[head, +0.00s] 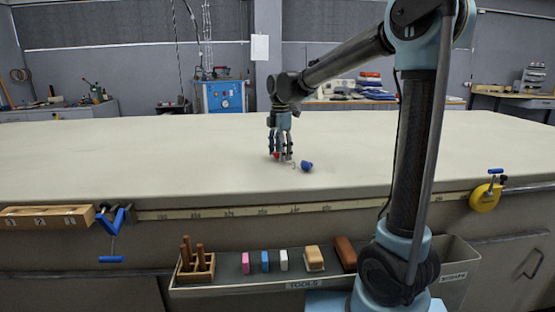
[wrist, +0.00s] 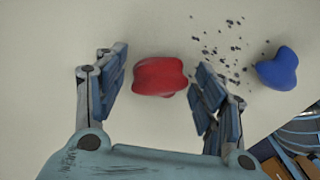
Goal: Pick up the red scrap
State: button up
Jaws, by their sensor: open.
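The red scrap (wrist: 159,76) is a small rounded lump on the pale cloth table. In the wrist view it lies between the two fingers of my gripper (wrist: 158,88), with a gap to the left finger and a smaller gap to the right one. My gripper is open and points down. In the head view my gripper (head: 281,157) is low over the table, and the red scrap (head: 276,155) shows only partly behind the fingers. I cannot tell from these views how far the fingertips are above the cloth.
A blue scrap (wrist: 277,69) lies to the right, also in the head view (head: 307,166). Dark crumbs (wrist: 222,48) are scattered between the scraps. The table (head: 120,155) is otherwise clear. A tool tray (head: 215,283) hangs at the front edge, with a yellow tape measure (head: 485,197) to the right.

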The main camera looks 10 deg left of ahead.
jog(key=shift+f, duration=0.2)
jog(key=c, duration=0.9)
